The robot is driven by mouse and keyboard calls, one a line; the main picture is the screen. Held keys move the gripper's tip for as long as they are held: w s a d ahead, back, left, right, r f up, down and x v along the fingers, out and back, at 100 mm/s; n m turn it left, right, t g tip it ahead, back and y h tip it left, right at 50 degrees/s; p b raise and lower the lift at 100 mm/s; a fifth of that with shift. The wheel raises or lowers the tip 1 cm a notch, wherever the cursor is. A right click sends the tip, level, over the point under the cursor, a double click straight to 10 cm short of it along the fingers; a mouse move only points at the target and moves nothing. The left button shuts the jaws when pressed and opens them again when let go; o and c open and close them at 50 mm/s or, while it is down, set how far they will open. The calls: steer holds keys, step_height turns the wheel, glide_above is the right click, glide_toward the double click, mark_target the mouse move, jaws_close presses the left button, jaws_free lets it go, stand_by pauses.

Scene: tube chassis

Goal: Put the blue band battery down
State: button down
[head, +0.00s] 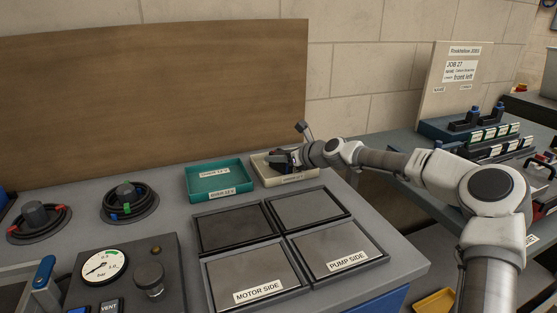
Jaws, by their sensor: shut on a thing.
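My gripper (284,161) is at the beige tray (273,183) on the back right of the bench. It is shut on a small dark thing, taken to be the blue band battery; it is mostly hidden by the jaws and no blue band can be made out. I cannot tell whether the held thing touches the tray floor. The teal tray (206,198), with a label that seems to read "OVER 12 V", stands just left of the beige tray and looks empty.
In front lie several dark framed panels, including the motor side panel (257,272) and the pump side panel (340,246). A gauge box (125,275) and two cable coils (130,203) are at left. A brown board (150,95) rises behind. A rack (480,130) stands at right.

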stand_by(0.3)
steer(key=shift+c, duration=1.2)
jaws_free()
steer(key=shift+f, duration=0.15)
steer(key=shift+s+d+r, duration=0.2)
steer(key=shift+r, duration=0.1)
steer(key=p+v, duration=0.2)
steer(key=v, duration=0.9)
steer(key=shift+s+d, duration=0.15)
steer(key=shift+s, duration=0.05)
